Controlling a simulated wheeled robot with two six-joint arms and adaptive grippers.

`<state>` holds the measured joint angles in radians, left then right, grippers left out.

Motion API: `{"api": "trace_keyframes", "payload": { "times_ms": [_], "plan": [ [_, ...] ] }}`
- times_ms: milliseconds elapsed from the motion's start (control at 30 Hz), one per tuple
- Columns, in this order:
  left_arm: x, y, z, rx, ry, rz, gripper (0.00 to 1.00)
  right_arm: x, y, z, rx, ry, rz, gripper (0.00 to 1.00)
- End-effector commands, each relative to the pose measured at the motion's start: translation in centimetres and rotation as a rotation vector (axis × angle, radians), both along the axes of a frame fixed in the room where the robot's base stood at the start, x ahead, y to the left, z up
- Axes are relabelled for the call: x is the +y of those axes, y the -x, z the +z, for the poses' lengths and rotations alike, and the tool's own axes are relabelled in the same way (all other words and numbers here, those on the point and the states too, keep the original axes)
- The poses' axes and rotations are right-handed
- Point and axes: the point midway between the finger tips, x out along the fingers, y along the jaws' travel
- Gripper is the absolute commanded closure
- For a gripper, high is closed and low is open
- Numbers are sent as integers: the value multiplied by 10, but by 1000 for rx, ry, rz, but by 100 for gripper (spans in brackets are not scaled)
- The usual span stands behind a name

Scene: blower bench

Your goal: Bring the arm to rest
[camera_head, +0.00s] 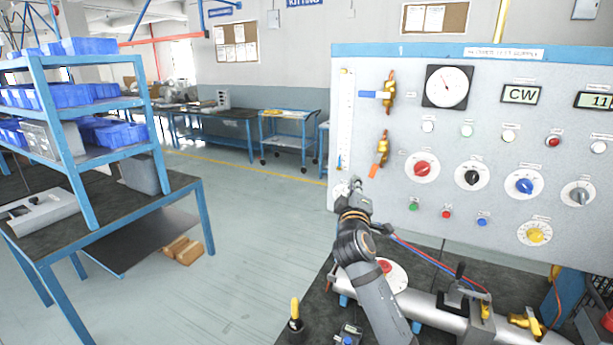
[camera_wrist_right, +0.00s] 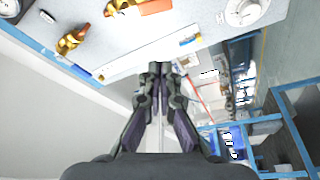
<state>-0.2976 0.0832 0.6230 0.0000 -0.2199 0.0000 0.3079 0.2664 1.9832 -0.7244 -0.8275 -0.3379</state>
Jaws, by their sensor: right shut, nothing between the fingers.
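My right arm comes up from the bottom of the head view, and its gripper (camera_head: 352,188) is in front of the lower left edge of the control panel (camera_head: 400,190). In the right wrist view the right gripper (camera_wrist_right: 160,68) has its fingers together with nothing between them. Its tips point toward the panel's edge; whether they touch it I cannot tell. The orange-handled valve (camera_head: 381,152) is just above and to the right of the gripper in the head view. My left gripper is not in view.
The panel carries a round gauge (camera_head: 447,86), several knobs and buttons, and a blue-handled valve (camera_head: 388,92). Below it a grey pipe (camera_head: 436,310) and a black-and-yellow tool (camera_head: 295,316) are on the dark bench. A blue shelf rack (camera_head: 60,120) stands left, with open floor between.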

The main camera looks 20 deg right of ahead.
Motion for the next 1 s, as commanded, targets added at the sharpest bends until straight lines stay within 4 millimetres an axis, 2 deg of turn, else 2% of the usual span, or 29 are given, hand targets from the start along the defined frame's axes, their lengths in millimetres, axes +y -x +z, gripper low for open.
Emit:
{"api": "trace_keyframes", "payload": {
  "times_ms": [100, 167, 267, 333, 400, 500, 600, 700, 800, 1000],
  "plan": [
    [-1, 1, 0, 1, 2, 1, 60, 0, 0, -1, 1, -2, 0, 100],
    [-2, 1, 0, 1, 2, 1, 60, 1, 2, -10, 15, -23, 4, 100],
    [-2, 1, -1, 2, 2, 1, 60, 7, 14, -54, 83, -130, 16, 100],
    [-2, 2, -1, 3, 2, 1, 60, 16, 33, -104, 166, -258, 25, 100],
    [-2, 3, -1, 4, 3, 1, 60, 30, 62, -159, 270, -409, 24, 100],
    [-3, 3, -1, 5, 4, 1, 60, 52, 109, -226, 418, -611, 9, 100],
    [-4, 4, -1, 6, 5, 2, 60, 73, 154, -270, 542, -762, -15, 100],
    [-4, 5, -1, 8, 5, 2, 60, 91, 194, -301, 646, -878, -45, 100],
    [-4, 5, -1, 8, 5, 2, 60, 108, 230, -322, 736, -973, -73, 100],
    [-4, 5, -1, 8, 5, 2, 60, 137, 298, -348, 902, -1129, -135, 100]
  ]
}}
